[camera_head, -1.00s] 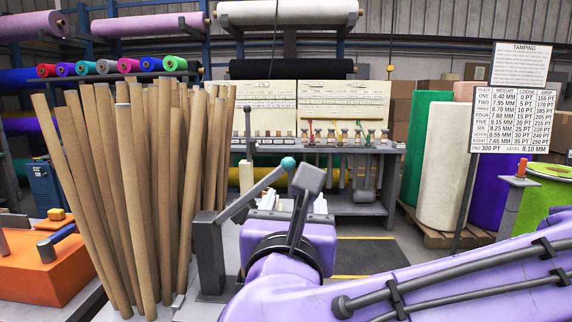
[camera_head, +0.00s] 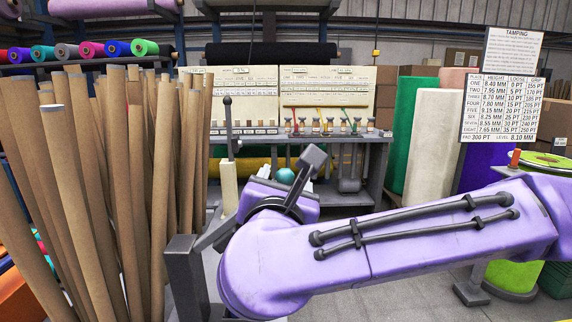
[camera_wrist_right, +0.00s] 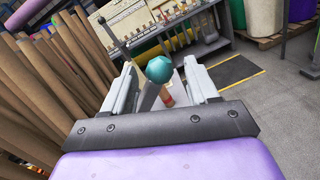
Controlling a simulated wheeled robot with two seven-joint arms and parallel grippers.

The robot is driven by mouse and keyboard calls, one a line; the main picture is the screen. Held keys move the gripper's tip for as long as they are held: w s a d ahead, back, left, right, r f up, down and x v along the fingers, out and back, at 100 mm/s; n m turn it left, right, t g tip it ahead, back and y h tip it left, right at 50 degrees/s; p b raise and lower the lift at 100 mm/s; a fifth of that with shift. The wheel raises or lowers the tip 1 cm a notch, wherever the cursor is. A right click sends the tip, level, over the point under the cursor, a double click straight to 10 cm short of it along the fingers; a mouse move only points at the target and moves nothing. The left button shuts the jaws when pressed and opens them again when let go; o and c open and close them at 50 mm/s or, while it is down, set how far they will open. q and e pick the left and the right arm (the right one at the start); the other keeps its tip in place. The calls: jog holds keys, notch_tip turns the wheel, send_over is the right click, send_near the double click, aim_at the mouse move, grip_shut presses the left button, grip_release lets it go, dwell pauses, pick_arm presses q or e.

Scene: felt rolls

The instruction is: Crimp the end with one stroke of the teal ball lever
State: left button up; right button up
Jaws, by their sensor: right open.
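The teal ball (camera_head: 285,175) is on the end of a grey lever arm (camera_head: 214,234) that rises to the right from a dark grey post (camera_head: 184,275). My purple right arm hides much of the lever in the head view. In the right wrist view, the teal ball (camera_wrist_right: 159,69) and its grey lever (camera_wrist_right: 148,97) show between the two pale fingers of my right gripper (camera_wrist_right: 163,78). The fingers are open, one on either side of the ball, with visible gaps. In the head view the fingers are mostly hidden behind my wrist. My left gripper is out of view.
Tall brown cardboard tubes (camera_head: 110,190) crowd the left, close to the lever post. A bench (camera_head: 362,138) with small weights stands behind. A tamping chart (camera_head: 502,108) and upright felt rolls (camera_head: 432,145) are at right. Grey floor lies open below my arm.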

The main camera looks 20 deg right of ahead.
jog(key=x, duration=0.4)
jog(key=shift+a+p, duration=0.15)
jog(key=shift+p, duration=0.2)
jog(key=shift+w, duration=0.4)
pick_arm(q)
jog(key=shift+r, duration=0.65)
